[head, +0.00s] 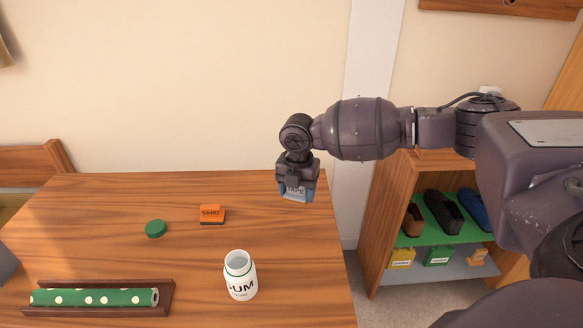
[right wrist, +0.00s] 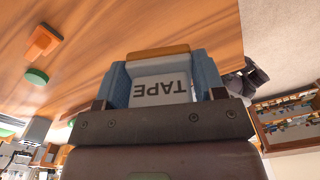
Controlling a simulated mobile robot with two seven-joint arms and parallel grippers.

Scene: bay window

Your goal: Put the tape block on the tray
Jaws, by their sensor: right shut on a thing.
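The tape block (head: 296,193) is between the fingers of my right gripper (head: 297,184), which is shut on it. It appears held above the right back part of the wooden table. In the right wrist view the block (right wrist: 160,92) shows a white face lettered TAPE, with blue parts on both sides and an orange-brown part beyond. A dark wooden tray-like holder (head: 166,290) lies at the table's front left with a green dotted roll in it; I cannot tell whether it is the tray meant. My left gripper is not in view.
The table (head: 120,200) also bears an orange block lettered SAND (head: 212,213), a green disc (head: 156,229) and a white jar lettered GUM (head: 240,277). A grey thing (head: 6,262) shows at the left edge. A shoe shelf (head: 395,200) stands right of the table. The table's back is clear.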

